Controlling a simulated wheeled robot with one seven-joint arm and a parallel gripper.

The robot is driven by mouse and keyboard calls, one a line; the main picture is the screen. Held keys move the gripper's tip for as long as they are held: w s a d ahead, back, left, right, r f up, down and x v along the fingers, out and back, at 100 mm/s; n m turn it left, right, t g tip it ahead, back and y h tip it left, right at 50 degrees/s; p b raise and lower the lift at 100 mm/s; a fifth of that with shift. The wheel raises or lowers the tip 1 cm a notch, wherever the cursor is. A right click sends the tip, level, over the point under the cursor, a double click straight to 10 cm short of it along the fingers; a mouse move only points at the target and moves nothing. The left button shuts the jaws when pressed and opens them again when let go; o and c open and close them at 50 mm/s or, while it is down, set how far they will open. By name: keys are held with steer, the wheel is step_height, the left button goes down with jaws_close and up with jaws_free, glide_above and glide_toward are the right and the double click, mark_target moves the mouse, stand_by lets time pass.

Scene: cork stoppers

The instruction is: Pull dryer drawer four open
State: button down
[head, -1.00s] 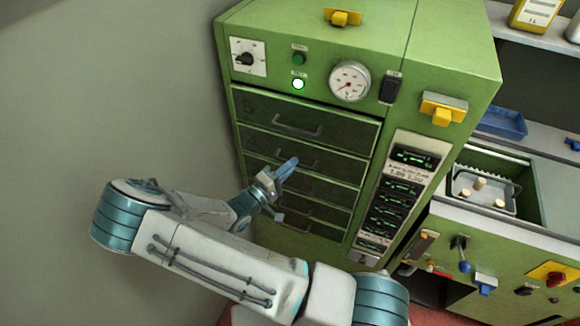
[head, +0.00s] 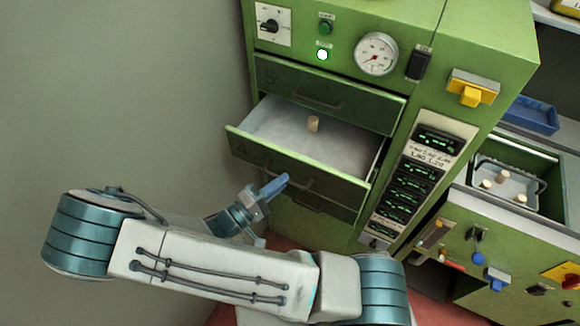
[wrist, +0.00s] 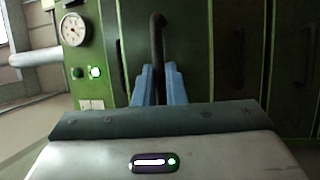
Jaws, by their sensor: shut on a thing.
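Dryer drawer four (head: 239,145), green with a faint 4 on its front, stands pulled well out of the green dryer cabinet (head: 425,90). A single cork stopper (head: 313,124) stands on its pale inner floor. My gripper (head: 284,179) is at the drawer's front, its blue fingers shut on the dark bar handle (wrist: 157,50), which shows between the fingers in the wrist view (wrist: 158,82). My fingers and wrist partly hide the handle in the head view.
Drawer five (head: 330,92) above is shut. A drawer below (head: 318,202) is mostly hidden. At right, a grey basket (head: 500,187) holds cork stoppers beside a blue tray (head: 530,115). A plain wall is at left.

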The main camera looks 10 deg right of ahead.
steer(key=shift+s+a, duration=1.7)
steer(key=shift+s, duration=0.3)
steer(key=c, duration=1.5)
jaws_free()
steer(key=b+v, duration=0.4)
steer(key=v, duration=0.9)
steer(key=shift+s+a+f, duration=0.1)
steer(key=shift+s+a, duration=0.05)
steer(key=shift+a, duration=0.25)
